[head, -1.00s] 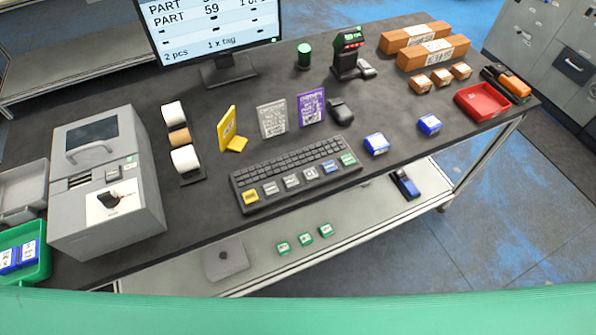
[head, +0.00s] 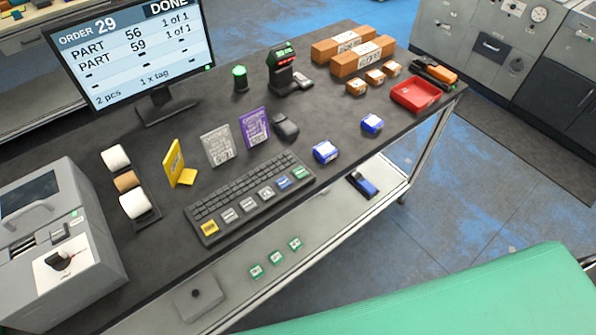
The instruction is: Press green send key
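The green send key (head: 300,174) is at the right end of the front row of the black keyboard (head: 243,200) on the dark bench. A blue key, several pale keys and a yellow key (head: 209,228) lie to its left in that row. The monitor (head: 131,52) behind reads order 29, DONE, with parts 56 and 59 each 1 of 1. Neither of my grippers is in view, and nothing touches the keyboard.
Blue-and-white boxes (head: 325,152) and a black mouse (head: 286,127) lie near the keyboard's right end. Upright cards (head: 254,128) stand behind it. A grey machine (head: 52,245) is at left, a red tray (head: 415,94) at far right. A green surface (head: 480,300) fills the bottom right.

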